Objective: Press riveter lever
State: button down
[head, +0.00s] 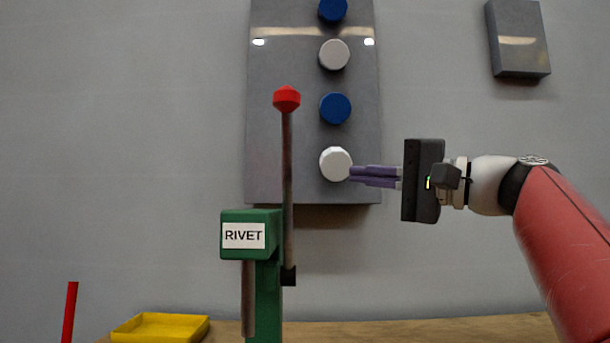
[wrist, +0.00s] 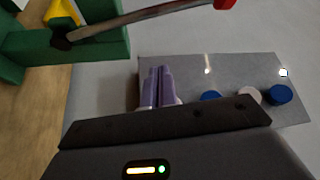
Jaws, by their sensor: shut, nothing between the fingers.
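The green riveter (head: 265,295) with a "RIVET" label stands at the lower middle of the head view. Its lever (head: 287,190) is a grey rod standing upright, with a red knob (head: 286,99) at the top. In the wrist view the lever rod (wrist: 145,19) crosses the upper part, and the red knob (wrist: 224,3) is cut by the top edge. My gripper (head: 352,175) is to the right of the lever and lower than the knob, with its purple fingers shut and pointing left. The fingers (wrist: 159,72) are together and empty in the wrist view, apart from the lever.
A grey wall panel (head: 268,110) with blue and white round buttons is behind the lever and fingertips. A small grey box (head: 518,38) is on the wall at upper right. A yellow tray (head: 160,328) and a red rod (head: 69,312) are at lower left. The wooden table (head: 430,331) looks clear at right.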

aim_at(287, 189)
jog(key=shift+w+a, duration=0.1)
jog(key=p+x, duration=0.2)
jog(key=x, duration=0.8)
jog(key=s, duration=0.1)
jog(key=s+b, duration=0.1)
jog(key=s+f, duration=0.1)
jog(key=s, duration=0.1)
jog(key=shift+a+b, duration=0.3)
jog(key=shift+a, duration=0.1)
jog(key=shift+s+f, duration=0.1)
jog(key=shift+f, duration=0.05)
